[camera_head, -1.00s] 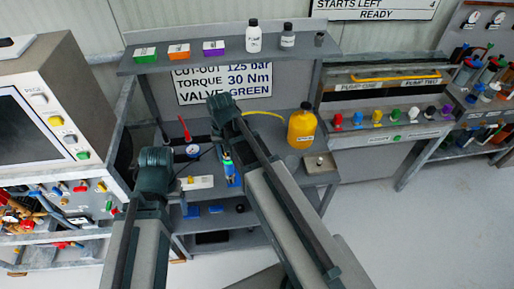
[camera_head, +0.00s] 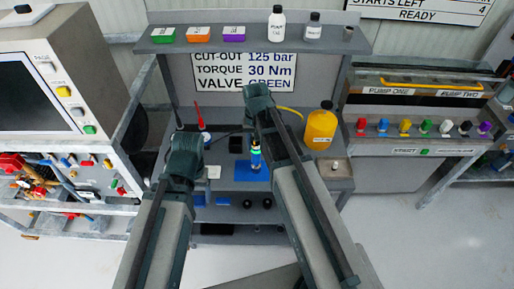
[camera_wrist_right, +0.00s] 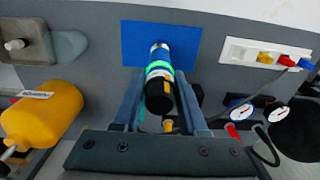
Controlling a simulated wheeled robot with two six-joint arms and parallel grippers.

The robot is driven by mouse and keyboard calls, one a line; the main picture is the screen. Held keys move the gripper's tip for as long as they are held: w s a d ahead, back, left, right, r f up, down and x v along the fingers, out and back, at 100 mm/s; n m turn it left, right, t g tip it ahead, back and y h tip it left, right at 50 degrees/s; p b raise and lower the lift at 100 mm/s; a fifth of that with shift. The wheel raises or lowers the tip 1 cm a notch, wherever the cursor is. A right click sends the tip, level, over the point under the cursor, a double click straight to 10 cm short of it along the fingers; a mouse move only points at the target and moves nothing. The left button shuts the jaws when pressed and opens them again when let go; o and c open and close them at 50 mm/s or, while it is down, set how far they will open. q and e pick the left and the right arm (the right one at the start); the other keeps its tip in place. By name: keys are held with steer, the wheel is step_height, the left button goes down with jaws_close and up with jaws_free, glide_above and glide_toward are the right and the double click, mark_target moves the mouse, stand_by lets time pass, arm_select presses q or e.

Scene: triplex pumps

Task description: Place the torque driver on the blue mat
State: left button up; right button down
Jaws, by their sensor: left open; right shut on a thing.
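The torque driver (camera_head: 255,158) is blue with a black handle and a bright green band. It also shows in the right wrist view (camera_wrist_right: 160,72), black end towards the camera. My right gripper (camera_wrist_right: 159,88) is shut on it, a finger on either side. The blue mat (camera_head: 248,174) lies on the bench; in the right wrist view (camera_wrist_right: 136,42) the driver's far end overlaps it. I cannot tell whether the driver touches the mat. My left gripper (camera_head: 187,145) is open, left of the mat; its fingertips are mostly hidden.
A yellow bottle (camera_head: 320,128) stands right of the mat, with a grey block (camera_head: 334,168) in front of it. Gauges (camera_wrist_right: 258,112) and a white valve strip (camera_wrist_right: 262,54) lie on the mat's other side. A shelf (camera_head: 250,45) with bottles and boxes runs above.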

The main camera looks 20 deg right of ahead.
steer(key=shift+c, duration=2.2)
jaws_free()
steer(key=shift+r, duration=0.2)
step_height(320, 180, up, 12)
steer(key=p, duration=1.2)
steer(key=shift+f, duration=0.1)
steer(key=s+a+n+h, duration=0.1)
steer(key=s+a+n, duration=0.6)
steer(key=s+a, duration=0.3)
steer(key=s, duration=0.4)
steer(key=shift+s+a, duration=0.15)
steer(key=shift+a, duration=0.15)
